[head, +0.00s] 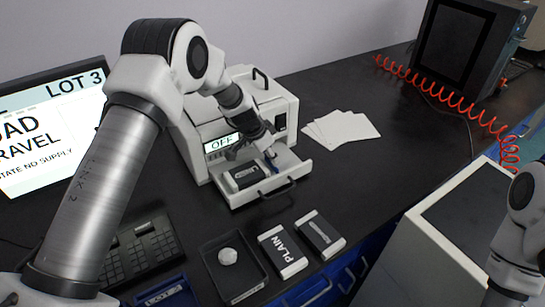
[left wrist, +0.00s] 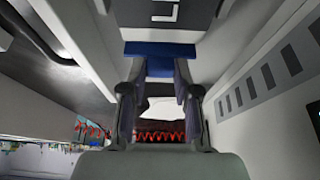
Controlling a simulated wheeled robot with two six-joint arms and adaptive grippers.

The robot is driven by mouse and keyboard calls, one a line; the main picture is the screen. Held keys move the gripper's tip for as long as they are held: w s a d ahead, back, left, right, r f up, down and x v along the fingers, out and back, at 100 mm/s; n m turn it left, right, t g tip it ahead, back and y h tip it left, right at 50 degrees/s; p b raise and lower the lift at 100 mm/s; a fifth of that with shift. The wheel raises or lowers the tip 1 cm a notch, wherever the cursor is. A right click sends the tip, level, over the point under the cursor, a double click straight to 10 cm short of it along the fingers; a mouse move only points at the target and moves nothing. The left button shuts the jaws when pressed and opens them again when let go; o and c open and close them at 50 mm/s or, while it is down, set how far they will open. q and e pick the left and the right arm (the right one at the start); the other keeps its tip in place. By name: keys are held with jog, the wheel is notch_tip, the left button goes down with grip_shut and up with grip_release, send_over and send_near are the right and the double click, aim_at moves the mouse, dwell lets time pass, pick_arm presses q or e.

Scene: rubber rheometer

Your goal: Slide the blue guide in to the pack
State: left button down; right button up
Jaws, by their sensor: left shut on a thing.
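The blue guide (head: 271,154) shows as a small blue bit at my left gripper (head: 267,149), over the right part of the open drawer (head: 295,174). In the left wrist view the guide (left wrist: 160,48) is a blue bar across the tips of my left gripper (left wrist: 160,67), which is shut on it. The pack (head: 244,177), dark with a pale label, lies in the left part of the drawer. A dark, pale-marked part (left wrist: 165,10), likely the pack, shows at the top of the wrist view. The guide looks apart from the pack. My right gripper is out of view.
The white machine (head: 205,133) reads OFF. In front lie a PLAIN box (head: 283,251), another dark box (head: 320,234) and a black tray (head: 208,250) with a pale lump. White sheets (head: 340,129) lie right of the machine. The drawer handle (head: 278,189) juts forward.

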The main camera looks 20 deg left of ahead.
pick_arm(q)
jog(key=c, duration=1.1)
grip_release()
jog(key=shift+s+f, duration=0.1)
jog(key=shift+f, duration=0.05)
jog(key=shift+a, duration=0.1)
jog(key=v, duration=1.2)
jog(key=shift+c, duration=0.5)
